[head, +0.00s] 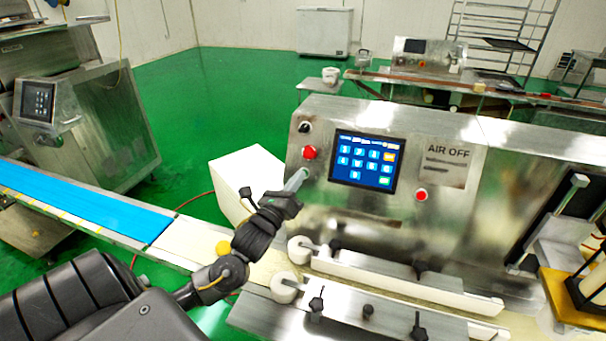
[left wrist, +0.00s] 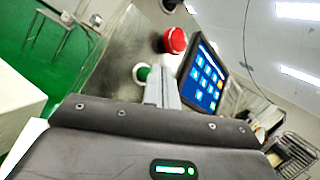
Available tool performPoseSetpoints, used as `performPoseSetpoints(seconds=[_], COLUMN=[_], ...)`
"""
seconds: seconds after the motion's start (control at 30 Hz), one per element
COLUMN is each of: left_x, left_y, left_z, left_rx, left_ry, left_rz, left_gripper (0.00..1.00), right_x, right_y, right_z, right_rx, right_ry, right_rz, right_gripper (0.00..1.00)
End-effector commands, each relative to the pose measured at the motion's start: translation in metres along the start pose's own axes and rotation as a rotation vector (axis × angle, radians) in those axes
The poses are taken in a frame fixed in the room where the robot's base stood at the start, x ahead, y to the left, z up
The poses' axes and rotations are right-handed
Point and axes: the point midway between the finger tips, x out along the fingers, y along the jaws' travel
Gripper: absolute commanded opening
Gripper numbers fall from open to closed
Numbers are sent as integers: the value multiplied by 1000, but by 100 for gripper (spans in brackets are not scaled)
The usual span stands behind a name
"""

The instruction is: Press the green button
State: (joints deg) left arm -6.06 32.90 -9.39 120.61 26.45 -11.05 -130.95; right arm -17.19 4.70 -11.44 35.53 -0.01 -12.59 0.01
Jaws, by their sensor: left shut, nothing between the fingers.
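The green button (left wrist: 142,73) with a pale rim is on the machine's steel front panel, below the red button (head: 310,153), which also shows in the left wrist view (left wrist: 175,40). In the head view the fingertips of my left gripper (head: 299,176) are at the green button and partly cover it. My left gripper is shut and empty, pointing at the panel. In the left wrist view its fingers (left wrist: 158,84) reach beside the green button and overlap its right edge. I cannot tell whether they touch it. My right gripper is not in view.
A blue touchscreen (head: 367,162) is right of the buttons, with a second red button (head: 421,195) below its right side. A black knob (head: 304,127) is above. A conveyor with white guide rails (head: 400,283) runs below the panel. A white box (head: 247,180) stands left of the machine.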

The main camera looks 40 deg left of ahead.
Motion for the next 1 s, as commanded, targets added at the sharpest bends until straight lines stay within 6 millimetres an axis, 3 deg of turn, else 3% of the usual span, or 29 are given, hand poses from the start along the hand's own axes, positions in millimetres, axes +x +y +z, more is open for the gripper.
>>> performPoseSetpoints(seconds=[1.0], left_x=[5], left_y=[3], left_z=[-4], left_rx=[0], left_ry=[0], left_rz=[0], left_gripper=[0], right_x=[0], right_y=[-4], right_z=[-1], right_rx=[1], right_ry=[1], right_rz=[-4], right_gripper=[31])
